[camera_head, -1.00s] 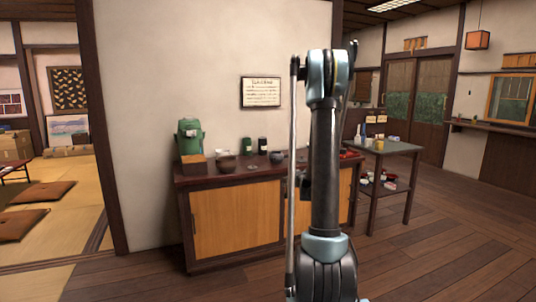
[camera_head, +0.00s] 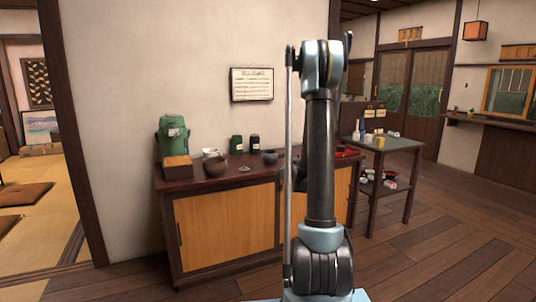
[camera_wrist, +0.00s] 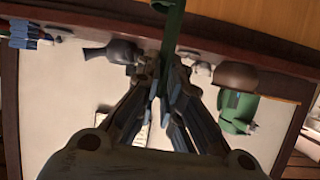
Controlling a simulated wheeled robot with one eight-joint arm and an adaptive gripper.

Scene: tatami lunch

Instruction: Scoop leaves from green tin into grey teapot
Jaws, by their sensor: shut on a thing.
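My gripper (camera_wrist: 168,78) is shut on a narrow green strip-like thing (camera_wrist: 173,28), perhaps the scoop, which runs out of the top of the wrist view. In the head view my gripper is hidden by my arm. A green tin (camera_head: 236,144) with a dark lid stands at the back of the counter, beside a darker tin (camera_head: 254,143). A small dark grey pot (camera_head: 270,156), probably the teapot, sits to their right; a dark grey vessel shows in the wrist view (camera_wrist: 112,51). I cannot see into the tin or pot.
The dark-topped counter (camera_head: 190,184) carries a green dispenser (camera_head: 173,135), a wooden box (camera_head: 177,169) and a brown bowl (camera_head: 215,166). A side table (camera_head: 395,143) with bottles stands at the right. Wooden floor (camera_head: 440,250) is open in front.

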